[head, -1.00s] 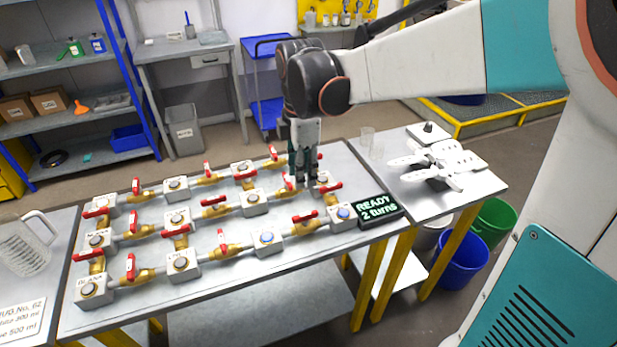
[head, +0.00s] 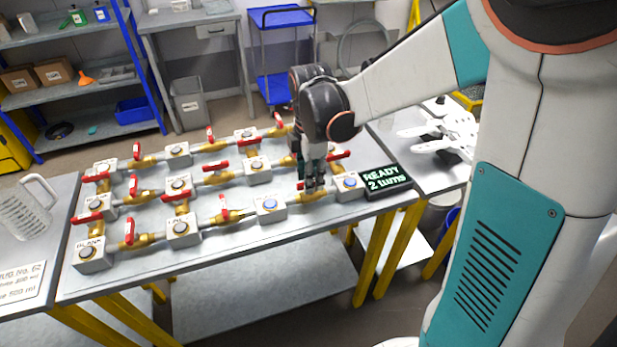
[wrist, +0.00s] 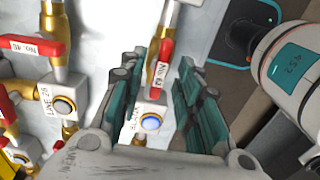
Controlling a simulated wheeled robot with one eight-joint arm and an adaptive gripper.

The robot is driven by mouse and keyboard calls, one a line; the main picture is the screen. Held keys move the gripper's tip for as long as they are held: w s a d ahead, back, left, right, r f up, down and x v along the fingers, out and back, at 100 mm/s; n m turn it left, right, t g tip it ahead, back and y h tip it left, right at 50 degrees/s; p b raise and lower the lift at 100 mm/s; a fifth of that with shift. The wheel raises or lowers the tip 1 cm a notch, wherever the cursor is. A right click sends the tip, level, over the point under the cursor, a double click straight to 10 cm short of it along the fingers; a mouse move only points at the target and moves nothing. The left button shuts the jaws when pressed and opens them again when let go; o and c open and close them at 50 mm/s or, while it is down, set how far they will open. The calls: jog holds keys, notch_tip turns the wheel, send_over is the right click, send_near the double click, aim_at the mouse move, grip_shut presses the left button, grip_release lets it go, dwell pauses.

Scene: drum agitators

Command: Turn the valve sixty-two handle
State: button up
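The valve handle (wrist: 167,50) is a red lever on a brass valve, with a white tag that seems to read No. 62. In the wrist view it lies between the two teal-padded fingers of my gripper (wrist: 165,95), which are apart with a gap on both sides of it. In the head view my gripper (head: 314,186) points down over the brass valve (head: 309,196) in the front row, near its right end, and hides most of the handle. Whether a finger touches the handle cannot be told.
A block with a blue button (head: 347,186) sits right of the valve, beside a display (head: 384,179) reading READY 2 turns. Another blue-button block (head: 270,205) is on the left. Several red-handled valves crowd the table behind. The table's front strip is clear.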

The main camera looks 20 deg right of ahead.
jog(key=shift+f, duration=0.3)
grip_shut()
